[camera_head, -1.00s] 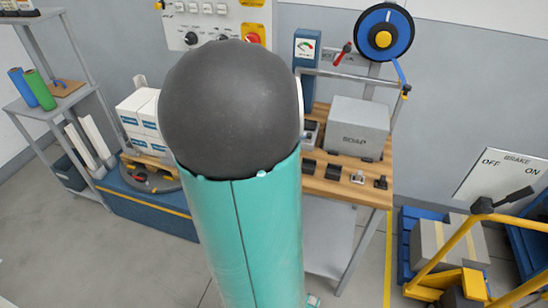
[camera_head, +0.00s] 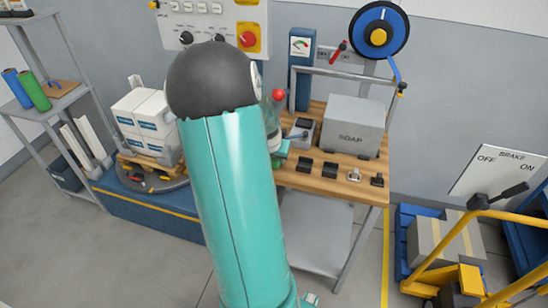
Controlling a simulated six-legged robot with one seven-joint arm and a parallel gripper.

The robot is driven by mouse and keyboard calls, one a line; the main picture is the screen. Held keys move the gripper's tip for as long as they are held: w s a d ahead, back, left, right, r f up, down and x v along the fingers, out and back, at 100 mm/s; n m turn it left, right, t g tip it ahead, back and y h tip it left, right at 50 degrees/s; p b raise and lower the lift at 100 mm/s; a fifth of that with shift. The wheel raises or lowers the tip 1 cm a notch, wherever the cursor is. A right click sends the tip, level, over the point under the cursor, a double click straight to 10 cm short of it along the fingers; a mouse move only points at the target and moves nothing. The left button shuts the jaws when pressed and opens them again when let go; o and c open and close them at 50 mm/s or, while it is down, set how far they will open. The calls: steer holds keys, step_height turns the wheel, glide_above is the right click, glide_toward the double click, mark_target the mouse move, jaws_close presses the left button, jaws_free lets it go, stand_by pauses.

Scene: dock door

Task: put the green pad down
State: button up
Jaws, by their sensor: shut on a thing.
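I cannot make out the green pad in this view. My gripper is not in view either; my own teal arm link and dark round joint fill the middle and hide what lies behind them. A small part of my arm seems to show just right of the joint, by the bench's left end. The wooden bench top (camera_head: 337,185) is partly hidden by my arm. A grey box marked SOAP (camera_head: 354,128) stands on it.
Several small black and metal pieces line the bench's front edge. A red ball (camera_head: 279,95) shows near its left end. White cartons (camera_head: 145,122) stand on a pallet at left. A shelf with blue and green rolls (camera_head: 35,91) is far left. A yellow-framed cart (camera_head: 440,250) is at right.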

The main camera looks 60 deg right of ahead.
steer(key=shift+f, duration=0.15)
steer(key=o, duration=0.9)
steer(key=shift+o, duration=0.2)
steer(key=w+v, duration=0.1)
steer(key=v, duration=1.1)
steer(key=w+a+r+n+t+y, duration=0.1)
steer(key=w+a+r+n, duration=0.15)
steer(key=a, duration=0.45)
steer(key=w+a+r+n+t+y, duration=0.1)
steer(key=w+a+r+n, duration=0.1)
steer(key=w+a, duration=0.35)
steer(key=w+a+r+n+t+y, duration=0.1)
steer(key=a+r+n, duration=0.2)
steer(key=a, duration=0.6)
steer(key=s+a+r+n, duration=0.1)
steer(key=a+n, duration=0.2)
steer(key=a, duration=0.4)
steer(key=s+a+r+n+t+y, duration=0.1)
steer(key=s+a+n, duration=0.1)
steer(key=a, duration=0.6)
steer(key=s+a+r+n, duration=0.2)
steer(key=a+n, duration=0.1)
steer(key=a, duration=0.4)
steer(key=shift+s+a+n+t+y, duration=0.2)
steer(key=shift+a+n+t+y, duration=0.1)
steer(key=shift+a+n+t, duration=0.1)
